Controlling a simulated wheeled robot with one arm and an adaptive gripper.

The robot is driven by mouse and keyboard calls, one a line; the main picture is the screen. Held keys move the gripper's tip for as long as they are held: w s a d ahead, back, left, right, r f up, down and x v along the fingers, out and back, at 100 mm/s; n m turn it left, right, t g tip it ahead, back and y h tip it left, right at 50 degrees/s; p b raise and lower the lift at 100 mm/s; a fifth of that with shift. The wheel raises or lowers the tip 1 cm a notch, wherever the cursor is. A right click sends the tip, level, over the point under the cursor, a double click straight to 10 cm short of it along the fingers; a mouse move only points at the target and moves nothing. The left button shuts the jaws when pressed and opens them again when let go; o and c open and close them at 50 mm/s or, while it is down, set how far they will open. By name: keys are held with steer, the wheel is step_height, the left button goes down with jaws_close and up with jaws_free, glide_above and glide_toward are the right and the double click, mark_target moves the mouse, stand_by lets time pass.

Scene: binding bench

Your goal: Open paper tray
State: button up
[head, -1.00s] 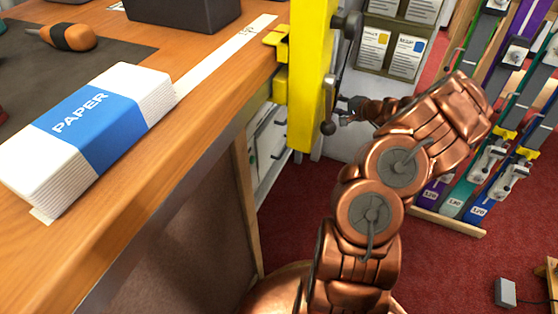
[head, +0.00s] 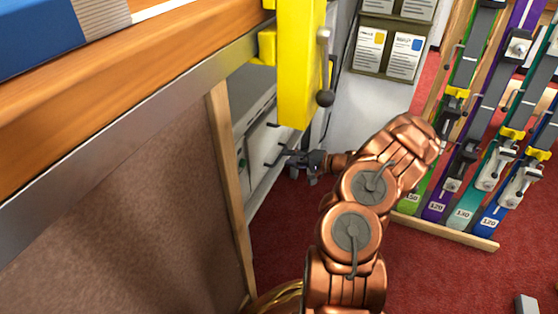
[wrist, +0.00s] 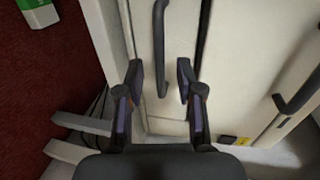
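Cream drawer fronts with dark bar handles stand under the bench; one front, presumably of the paper tray (head: 259,150), shows left of my gripper in the head view. I cannot read a label naming it. My gripper (head: 291,158) is close to a dark handle (head: 273,164). In the wrist view, my gripper (wrist: 160,80) is open, with one finger on each side of a dark handle (wrist: 160,45) on a cream front (wrist: 178,65). The fronts look closed. Whether the fingers touch the handle cannot be told.
A yellow upright (head: 300,65) hangs above the drawers, close over my arm. A wooden post (head: 229,185) stands left of them. Red carpet (head: 440,270) is open in front. A second handle (wrist: 296,92) lies right in the wrist view.

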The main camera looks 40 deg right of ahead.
mark_target(280, 155)
steer(key=shift+b+x, duration=0.65)
steer(key=shift+x, duration=1.55)
jaws_close()
